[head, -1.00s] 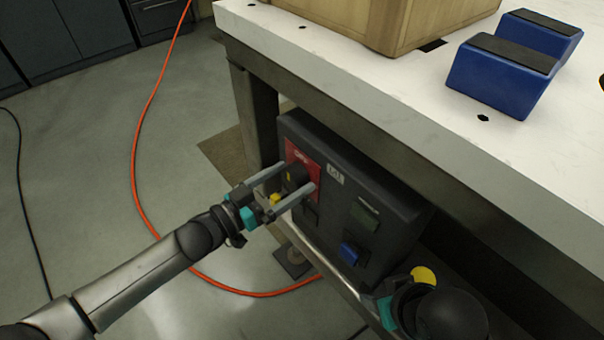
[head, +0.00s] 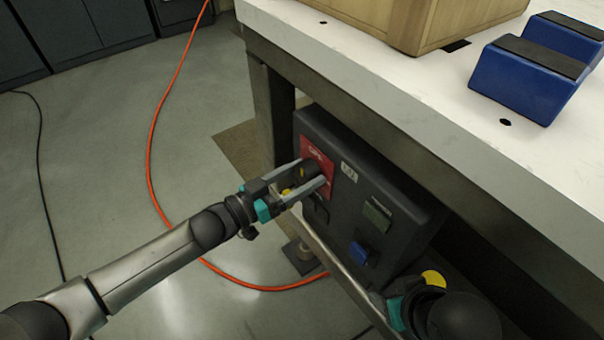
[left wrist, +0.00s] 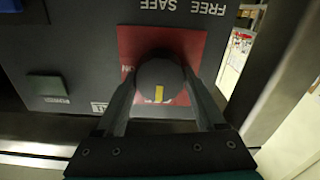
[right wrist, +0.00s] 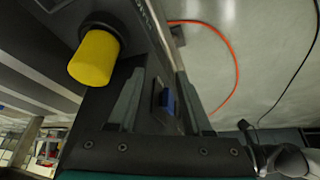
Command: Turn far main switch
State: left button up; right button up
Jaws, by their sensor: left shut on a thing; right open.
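The far main switch is a dark round knob (left wrist: 160,84) with a yellow mark, on a red plate (left wrist: 195,45) on the control box. In the left wrist view the mark points toward the gripper's palm. My left gripper (head: 313,172) has its two fingers on either side of the knob and is shut on it. The fingers partly hide the knob in the head view. My right gripper (right wrist: 160,95) is open and empty. In its wrist view a blue switch (right wrist: 167,101) shows beyond and between its fingers.
The dark control box (head: 400,222) sits under the white workbench top (head: 400,85). A yellow knob (right wrist: 95,58) is beside my right gripper. Blue blocks (head: 525,80) and a wooden box (head: 420,25) stand on the bench. An orange cable (head: 152,140) lies on the floor.

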pick_arm(q)
jog(key=shift+c, duration=1)
